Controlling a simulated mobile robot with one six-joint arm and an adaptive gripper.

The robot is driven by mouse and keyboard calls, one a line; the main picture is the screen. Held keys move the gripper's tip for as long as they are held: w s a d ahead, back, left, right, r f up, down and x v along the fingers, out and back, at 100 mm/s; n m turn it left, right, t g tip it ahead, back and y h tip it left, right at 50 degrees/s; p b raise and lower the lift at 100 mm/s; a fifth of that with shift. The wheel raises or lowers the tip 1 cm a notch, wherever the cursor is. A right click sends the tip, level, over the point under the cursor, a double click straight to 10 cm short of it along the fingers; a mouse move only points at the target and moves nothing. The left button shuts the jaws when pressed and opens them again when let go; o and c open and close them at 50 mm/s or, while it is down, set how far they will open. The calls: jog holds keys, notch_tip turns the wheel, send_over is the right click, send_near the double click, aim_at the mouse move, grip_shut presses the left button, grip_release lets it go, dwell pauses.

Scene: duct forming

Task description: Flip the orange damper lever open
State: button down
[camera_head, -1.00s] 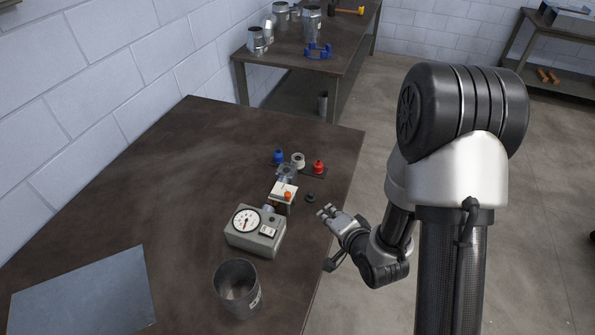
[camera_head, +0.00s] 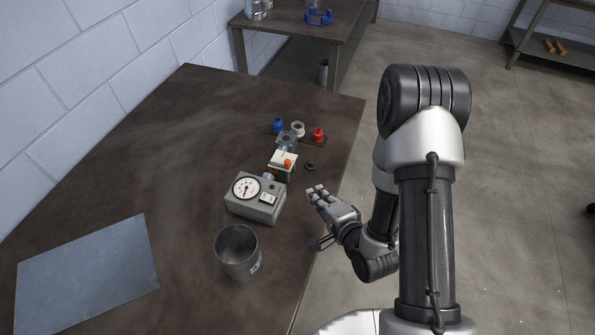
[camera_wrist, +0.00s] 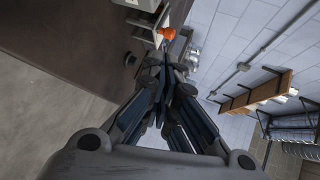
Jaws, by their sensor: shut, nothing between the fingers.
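The orange damper lever (camera_head: 287,163) sits on a small white-topped box (camera_head: 281,168) on the workbench, behind the grey gauge unit. In the wrist view the orange lever (camera_wrist: 167,33) shows just beyond my fingertips, at the top. My gripper (camera_head: 315,191) is shut and empty. It is over the right part of the bench, to the right of the gauge unit and below and right of the lever in the head view. In the wrist view the closed fingers (camera_wrist: 167,75) point toward the lever; I cannot tell the remaining gap. They appear apart in the head view.
The grey gauge unit (camera_head: 256,197) and an open metal cylinder (camera_head: 238,252) stand nearby. Blue (camera_head: 278,125) and red (camera_head: 318,134) caps sit behind the lever. A small black knob (camera_head: 310,166) lies to its right. A metal sheet (camera_head: 86,272) lies at left.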

jog(key=r+b+x, duration=0.1)
jog(key=b+x, duration=0.5)
jog(key=x, duration=0.7)
jog(key=shift+w, duration=0.2)
jog(key=shift+r, duration=0.1)
jog(key=shift+w+d+n+y, duration=0.1)
jog(key=shift+w+n+y, duration=0.15)
jog(key=shift+n+y, duration=0.15)
jog(key=shift+w+d+n+g+y, duration=0.2)
jog(key=shift+w+n+g+y, duration=0.2)
jog(key=shift+n+g+y, duration=0.1)
